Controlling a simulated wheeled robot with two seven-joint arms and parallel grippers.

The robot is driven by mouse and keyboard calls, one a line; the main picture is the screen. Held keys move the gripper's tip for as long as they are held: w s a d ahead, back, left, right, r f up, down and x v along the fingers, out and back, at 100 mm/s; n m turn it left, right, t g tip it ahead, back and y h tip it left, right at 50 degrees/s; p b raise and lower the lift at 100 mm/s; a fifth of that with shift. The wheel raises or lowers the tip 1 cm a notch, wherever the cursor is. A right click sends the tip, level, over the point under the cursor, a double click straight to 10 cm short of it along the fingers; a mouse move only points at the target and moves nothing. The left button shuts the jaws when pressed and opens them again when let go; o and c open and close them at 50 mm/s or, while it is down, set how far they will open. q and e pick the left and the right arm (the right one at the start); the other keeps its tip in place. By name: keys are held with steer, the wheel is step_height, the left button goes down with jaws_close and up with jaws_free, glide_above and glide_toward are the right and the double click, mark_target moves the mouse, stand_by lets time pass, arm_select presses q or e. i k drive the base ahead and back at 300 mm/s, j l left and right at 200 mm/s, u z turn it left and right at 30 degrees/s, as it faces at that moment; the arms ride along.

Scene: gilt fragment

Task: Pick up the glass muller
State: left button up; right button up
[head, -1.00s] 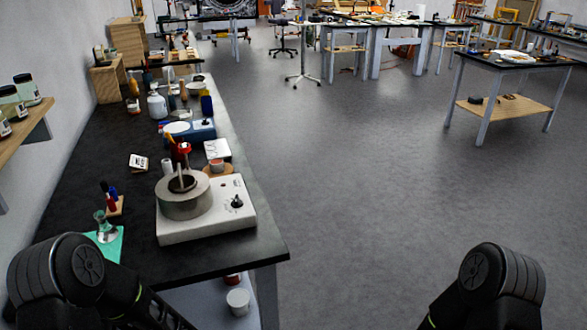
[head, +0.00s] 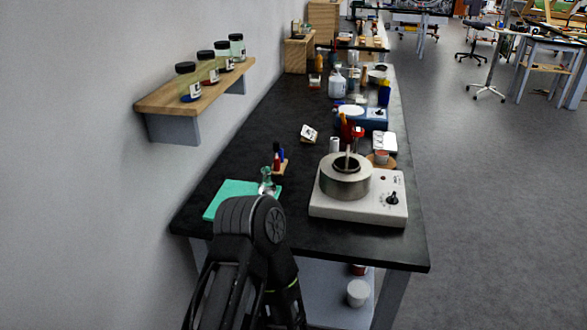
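A small clear glass piece that looks like the glass muller (head: 266,183) stands on the green mat (head: 226,199) at the near left of the black bench (head: 290,231). Its lower part is close behind the top of my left arm, which rises from the bottom of the head view. Only the black links of that arm show; I cannot make out the fingers of my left gripper. My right arm and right gripper are out of the picture.
A white hotplate (head: 358,207) with a metal pot (head: 346,178) stands right of the mat. Small marker-like bottles (head: 278,160) stand just behind the glass. A wall shelf (head: 205,90) with jars is at the left. Open floor (head: 480,200) lies right of the bench.

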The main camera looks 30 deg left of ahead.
mark_target(267, 186)
steer(key=u, duration=3.05)
steer(key=k+l, duration=0.3)
steer(key=k, duration=0.15)
steer(key=k+l, duration=0.35)
steer(key=k, duration=0.1)
